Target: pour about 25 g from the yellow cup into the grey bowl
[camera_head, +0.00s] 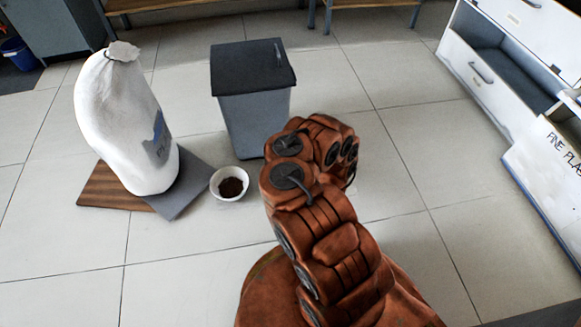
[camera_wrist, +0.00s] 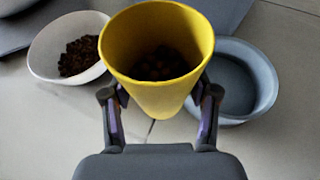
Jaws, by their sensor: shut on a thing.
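My gripper (camera_wrist: 160,122) is shut on the yellow cup (camera_wrist: 158,98) in the wrist view, one finger on each side of it. The cup holds dark brown pieces, low inside it. The grey bowl (camera_wrist: 262,70) is behind the cup to the right, partly hidden by the cup and the right finger. The part of its inside that shows looks empty. In the head view my arm hides the gripper, the cup and the grey bowl.
A white bowl (camera_wrist: 48,62) with dark brown pieces is left of the cup; it also shows in the head view (camera_head: 216,192). A grey bin (camera_head: 256,115) stands behind it. A white sack (camera_head: 115,125) stands on flat boards (camera_head: 115,190) at left. White drawers (camera_head: 490,85) are at right.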

